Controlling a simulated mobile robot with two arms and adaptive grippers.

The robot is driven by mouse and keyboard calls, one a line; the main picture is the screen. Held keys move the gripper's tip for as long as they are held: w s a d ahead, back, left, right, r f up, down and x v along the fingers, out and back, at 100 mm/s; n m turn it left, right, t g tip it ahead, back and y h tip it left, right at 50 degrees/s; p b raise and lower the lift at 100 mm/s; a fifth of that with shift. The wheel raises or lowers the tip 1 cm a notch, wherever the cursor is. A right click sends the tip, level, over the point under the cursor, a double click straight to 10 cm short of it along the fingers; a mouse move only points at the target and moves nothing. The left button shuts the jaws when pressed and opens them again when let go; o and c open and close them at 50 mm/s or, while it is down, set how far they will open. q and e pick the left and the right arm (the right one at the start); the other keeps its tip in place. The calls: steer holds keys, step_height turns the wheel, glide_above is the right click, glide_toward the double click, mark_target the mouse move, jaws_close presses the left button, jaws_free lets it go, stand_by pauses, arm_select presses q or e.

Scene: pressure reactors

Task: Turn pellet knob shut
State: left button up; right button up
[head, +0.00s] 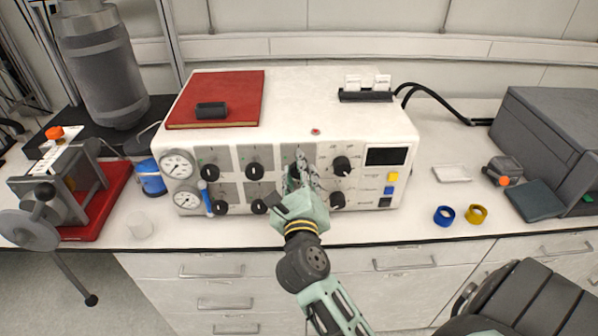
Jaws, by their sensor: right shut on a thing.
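A white control box (365,118) stands on the bench, with two rows of black knobs on its front panel. My right gripper (298,172) is at the front panel, right of the middle, shut on a dark knob (293,171) in the upper row. The fingers and wrist hide most of this knob and part of the panel below it. Other black knobs show beside it, such as the upper one to the left (254,169) and the upper one to the right (342,166). The labels are too small to read. My left gripper is not in view.
Two gauges (179,165) and a blue-handled lever (206,198) are at the panel's left end. A red book (240,95) lies on the box. A red-based press (100,205) stands at left. Blue (444,215) and yellow (476,214) rings lie at right. A chair (525,300) is front right.

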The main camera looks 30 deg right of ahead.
steer(key=shift+a+f+m, duration=0.2)
steer(key=shift+f+m, duration=0.25)
steer(key=shift+m, duration=0.05)
jaws_close()
steer(key=o, duration=0.8)
jaws_free()
steer(key=shift+o, duration=1)
steer(key=shift+w+a, duration=0.1)
steer(key=shift+a, duration=0.05)
steer(key=shift+r, duration=0.1)
steer(key=shift+d+r, duration=0.15)
steer(key=shift+d, duration=0.05)
steer(key=v, duration=0.7)
steer(key=shift+s, duration=0.3)
